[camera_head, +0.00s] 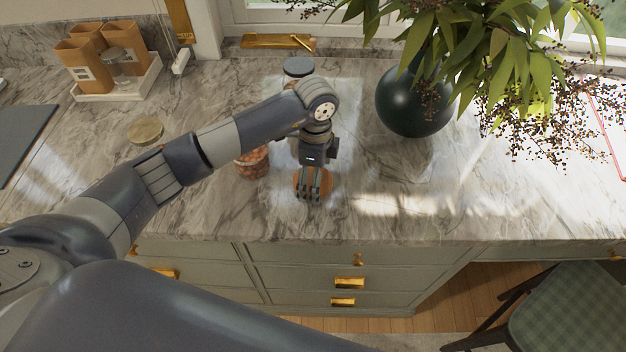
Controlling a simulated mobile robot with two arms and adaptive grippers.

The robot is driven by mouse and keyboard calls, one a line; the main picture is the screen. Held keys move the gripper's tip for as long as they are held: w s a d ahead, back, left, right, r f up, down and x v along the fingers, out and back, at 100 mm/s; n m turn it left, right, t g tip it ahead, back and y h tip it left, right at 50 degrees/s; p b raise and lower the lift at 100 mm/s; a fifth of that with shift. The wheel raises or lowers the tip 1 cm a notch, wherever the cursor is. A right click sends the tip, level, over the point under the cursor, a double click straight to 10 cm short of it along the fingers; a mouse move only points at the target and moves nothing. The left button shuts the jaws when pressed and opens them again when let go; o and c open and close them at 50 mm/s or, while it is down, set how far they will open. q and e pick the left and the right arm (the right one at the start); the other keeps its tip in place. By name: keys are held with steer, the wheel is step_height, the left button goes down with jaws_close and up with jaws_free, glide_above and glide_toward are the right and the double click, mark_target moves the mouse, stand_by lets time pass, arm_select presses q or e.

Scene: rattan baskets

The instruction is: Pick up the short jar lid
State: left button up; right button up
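A round orange-brown disc (326,180), which looks like a wooden jar lid, lies on the marble counter near its front edge. My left gripper (309,196) points down over this disc and hides part of it. Its fingers look close together, but I cannot tell whether they are open or shut, or whether they touch the disc. A short jar with orange-brown contents (252,164) stands just left of the gripper, partly hidden by my arm. A flat round tan disc (145,130), possibly another lid, lies farther left. My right gripper is not in view.
A jar with a dark top (298,67) stands behind my arm. A dark green vase (412,103) with leafy branches stands right of the gripper. A white tray (122,92) with orange-brown containers is at the back left. The front right counter is clear.

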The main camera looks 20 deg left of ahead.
arm_select(q)
steer(key=c, duration=0.5)
steer(key=shift+o, duration=0.2)
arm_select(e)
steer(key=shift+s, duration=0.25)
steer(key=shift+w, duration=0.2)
